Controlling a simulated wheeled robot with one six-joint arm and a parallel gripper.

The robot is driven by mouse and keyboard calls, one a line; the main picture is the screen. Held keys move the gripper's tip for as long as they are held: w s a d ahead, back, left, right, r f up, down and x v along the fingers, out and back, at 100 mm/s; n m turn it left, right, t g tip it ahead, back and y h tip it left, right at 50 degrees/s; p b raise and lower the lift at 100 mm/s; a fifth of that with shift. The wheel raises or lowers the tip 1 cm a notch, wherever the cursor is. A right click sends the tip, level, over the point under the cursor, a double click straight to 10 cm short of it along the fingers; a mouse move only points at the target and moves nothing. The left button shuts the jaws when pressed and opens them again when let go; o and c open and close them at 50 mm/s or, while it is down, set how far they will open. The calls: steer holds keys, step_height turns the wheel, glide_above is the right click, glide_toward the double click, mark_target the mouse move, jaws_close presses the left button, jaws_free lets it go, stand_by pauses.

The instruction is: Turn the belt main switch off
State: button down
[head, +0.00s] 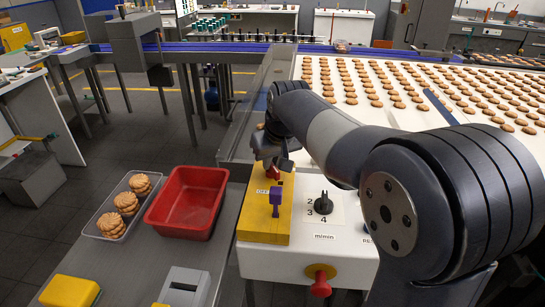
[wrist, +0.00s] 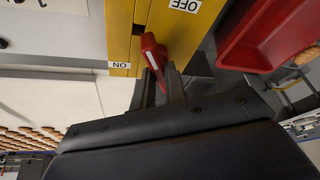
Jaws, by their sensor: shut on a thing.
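The belt main switch has a red handle (wrist: 152,52) on a yellow panel (head: 255,226). In the wrist view the handle lies between an ON label (wrist: 120,65) and an OFF label (wrist: 186,5), nearer ON. In the head view only a bit of red (head: 273,172) shows below my gripper (head: 277,162), and the OFF label (head: 262,191) is on the near side. In the wrist view my gripper (wrist: 163,80) has its two fingers closed on the handle's free end. My arm hides part of the panel in the head view.
A purple handle (head: 276,195) stands on the yellow panel. A rotary knob (head: 323,203) and a red mushroom button (head: 320,283) are on the white box. A red bin (head: 187,203) and a clear tray of biscuits (head: 103,227) stand left. The biscuit belt (head: 440,110) is behind.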

steer(key=m+h, duration=0.1)
steer(key=m, duration=0.2)
steer(key=m+h+p, duration=0.1)
steer(key=m, duration=0.2)
steer(key=shift+a+p, duration=0.2)
steer(key=shift+p, duration=0.1)
steer(key=shift+h, duration=0.3)
steer(key=c, duration=1.4)
jaws_free()
steer(key=shift+c, duration=0.2)
steer(key=shift+r, duration=0.15)
steer(key=d+v, duration=0.1)
steer(key=v, duration=0.9)
steer(key=shift+a+r, duration=0.25)
steer(key=shift+a, duration=0.2)
steer(key=shift+s, duration=0.15)
